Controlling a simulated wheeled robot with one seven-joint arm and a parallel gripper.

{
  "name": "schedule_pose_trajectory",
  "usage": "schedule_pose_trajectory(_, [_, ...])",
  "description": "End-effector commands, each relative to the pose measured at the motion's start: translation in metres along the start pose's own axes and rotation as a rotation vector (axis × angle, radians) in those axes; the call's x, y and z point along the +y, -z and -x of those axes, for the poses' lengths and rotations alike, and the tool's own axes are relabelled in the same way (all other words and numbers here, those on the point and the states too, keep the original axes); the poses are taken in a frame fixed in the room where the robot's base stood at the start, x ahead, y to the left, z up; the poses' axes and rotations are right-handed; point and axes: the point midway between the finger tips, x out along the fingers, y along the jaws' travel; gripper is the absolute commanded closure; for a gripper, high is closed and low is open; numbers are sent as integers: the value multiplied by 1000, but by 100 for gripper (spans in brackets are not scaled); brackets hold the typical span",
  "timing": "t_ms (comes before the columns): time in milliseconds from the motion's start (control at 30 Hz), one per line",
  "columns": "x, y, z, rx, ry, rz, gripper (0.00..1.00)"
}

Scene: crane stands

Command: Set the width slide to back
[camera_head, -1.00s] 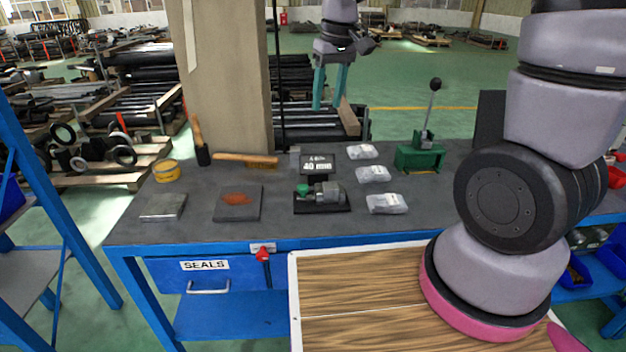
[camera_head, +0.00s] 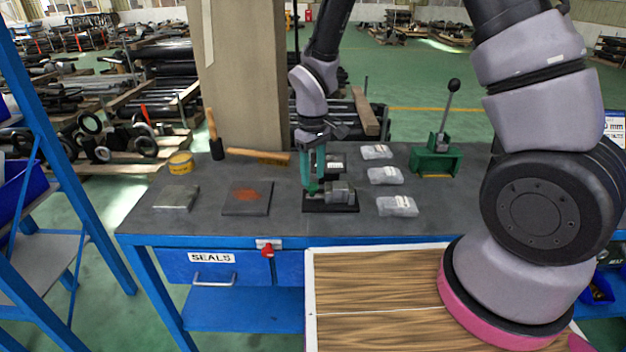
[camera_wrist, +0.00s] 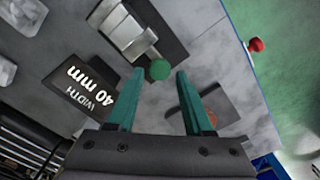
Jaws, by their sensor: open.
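The width slide (camera_head: 340,196) is a grey metal block on a dark base plate, on the bench. Its round green knob (camera_wrist: 158,69) shows in the wrist view, and the grey block (camera_wrist: 130,25) lies just beyond it. My gripper (camera_head: 313,188) points down over the left end of the slide, by the knob. In the wrist view its two teal fingers (camera_wrist: 160,75) are apart, with the knob between their tips. I cannot tell whether they touch it. A dark sign (camera_wrist: 88,90) reading "WIDTH 40 mm" stands behind the slide, partly hidden by my gripper in the head view.
A dark plate with a rusty patch (camera_head: 248,197) lies left of the slide. Several clear bags (camera_head: 397,206) lie to its right. A green lever press (camera_head: 436,160) stands at the back right. A hammer (camera_head: 258,155) lies behind. The bench front edge has a red knob (camera_head: 266,250).

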Motion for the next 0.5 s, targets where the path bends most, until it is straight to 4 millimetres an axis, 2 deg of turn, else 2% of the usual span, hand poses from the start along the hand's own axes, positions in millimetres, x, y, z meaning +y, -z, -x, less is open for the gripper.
schedule_pose_trajectory(100, [0,0,-15,-2,1,0,49])
schedule_pose_trajectory(200, [0,0,-21,0,0,0,49])
schedule_pose_trajectory(500, [0,0,-24,1,0,0,49])
